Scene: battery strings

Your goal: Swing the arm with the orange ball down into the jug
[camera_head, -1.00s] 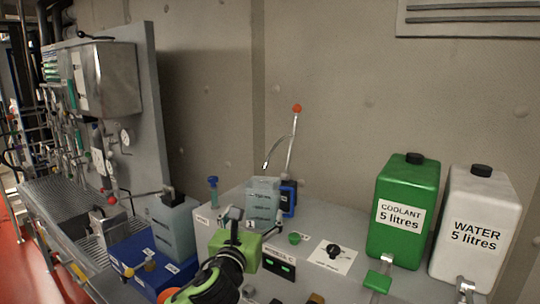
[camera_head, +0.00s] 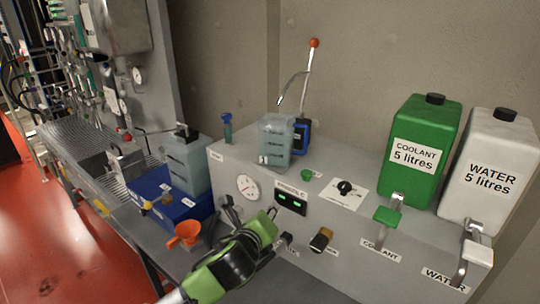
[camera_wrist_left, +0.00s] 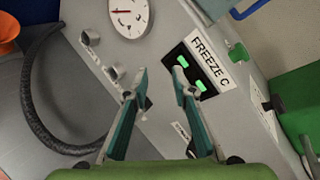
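The arm with the orange ball (camera_head: 314,43) on top stands up from a blue base (camera_head: 300,138) on the grey console. A thin curved grey tube (camera_head: 290,88) hangs off the arm to the left, its tip above the jug. The jug (camera_head: 276,140) is translucent with bluish contents and stands upright on the console, just left of the blue base. My left gripper (camera_head: 278,226) is before the console's front panel, lower than the jug. In the left wrist view its fingers (camera_wrist_left: 160,85) are apart with nothing between them. My right gripper is not in view.
A green coolant tank (camera_head: 415,180) and a white water tank (camera_head: 490,180) stand at the right with taps. The front panel has a gauge (camera_head: 248,188), a green-lit display (camera_head: 291,201) and knobs. An orange funnel (camera_head: 185,234) and blue box (camera_head: 165,192) are left.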

